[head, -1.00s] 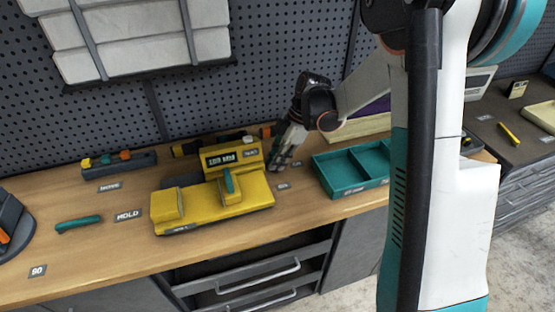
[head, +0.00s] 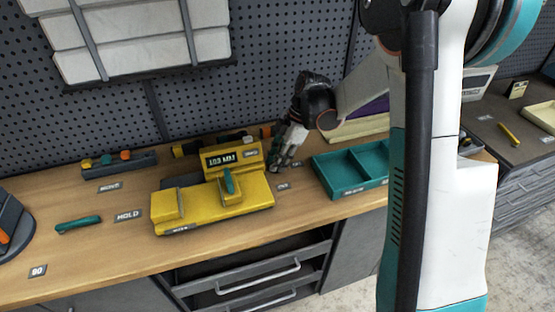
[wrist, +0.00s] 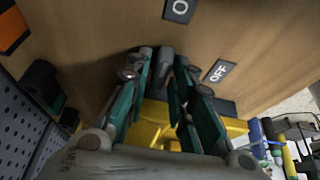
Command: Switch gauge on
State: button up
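The yellow gauge (head: 222,198) sits on the wooden bench, with a raised display (head: 231,158) that seems to read about 103 MM. A teal and yellow slider (head: 230,186) stands on its body. My gripper (head: 280,160) is low at the gauge's right end. In the wrist view, my gripper's fingers (wrist: 166,68) converge with a small dark grey piece (wrist: 166,62) between their tips. Whether they press on it is unclear. Yellow gauge body (wrist: 155,125) shows between the fingers. An OFF label (wrist: 219,71) lies on the bench beside them; another label (wrist: 180,9) is partly cut off.
A teal divided tray (head: 345,172) is close on the right. A HOLD label (head: 129,216) and a teal-handled tool (head: 78,224) lie left of the gauge. A dark rack (head: 120,163) stands behind. The pegboard wall closes off the back.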

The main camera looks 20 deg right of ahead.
jog(key=v, duration=1.2)
